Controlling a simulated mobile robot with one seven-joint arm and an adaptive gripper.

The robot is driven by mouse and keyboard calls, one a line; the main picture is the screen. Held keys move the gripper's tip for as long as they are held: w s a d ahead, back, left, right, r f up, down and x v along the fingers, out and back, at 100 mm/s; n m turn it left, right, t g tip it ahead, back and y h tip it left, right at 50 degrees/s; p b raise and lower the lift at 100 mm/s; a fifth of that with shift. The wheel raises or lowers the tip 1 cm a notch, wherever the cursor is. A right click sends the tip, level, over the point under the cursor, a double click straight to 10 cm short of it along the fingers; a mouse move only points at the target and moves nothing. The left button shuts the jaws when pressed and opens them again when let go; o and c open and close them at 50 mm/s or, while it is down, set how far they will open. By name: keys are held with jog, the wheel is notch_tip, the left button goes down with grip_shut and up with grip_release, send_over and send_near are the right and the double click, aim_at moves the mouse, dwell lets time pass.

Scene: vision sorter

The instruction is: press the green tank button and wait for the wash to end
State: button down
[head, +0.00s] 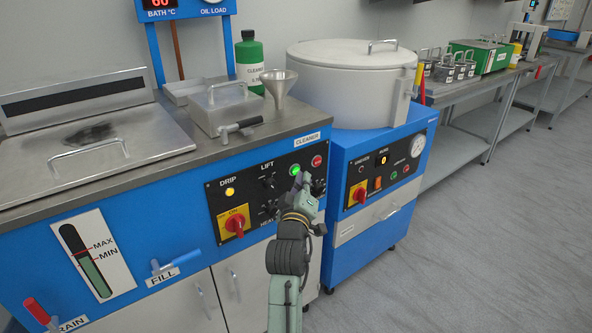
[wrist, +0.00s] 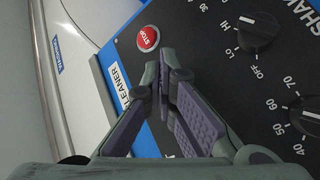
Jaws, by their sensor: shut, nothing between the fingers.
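The green button (head: 294,171) is on the black control panel of the blue cleaner tank and looks bright. It is close to the tip of my gripper (head: 304,181) in the head view. In the wrist view my gripper (wrist: 165,88) has its fingers together and empty, in front of the panel. The green button does not show there. The red STOP button (wrist: 148,38) is just beyond the fingertips; in the head view it is right of the green one. I cannot tell whether a fingertip touches the green button. The tank lid (head: 90,140) is down.
The panel also has a lit yellow DRIP lamp (head: 229,191), a red switch on a yellow plate (head: 235,222) and black knobs (wrist: 258,32). A funnel (head: 280,88) and green cleaner bottle (head: 249,60) stand on the top. A blue machine (head: 345,160) stands close at right.

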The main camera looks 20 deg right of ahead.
jog(key=shift+s+d, duration=0.1)
jog(key=shift+s, duration=0.15)
jog(key=s, duration=0.1)
jog(key=s+d+p, duration=0.1)
jog(key=s, duration=0.2)
jog(key=shift+s+d+p, duration=0.35)
dwell(0.7)
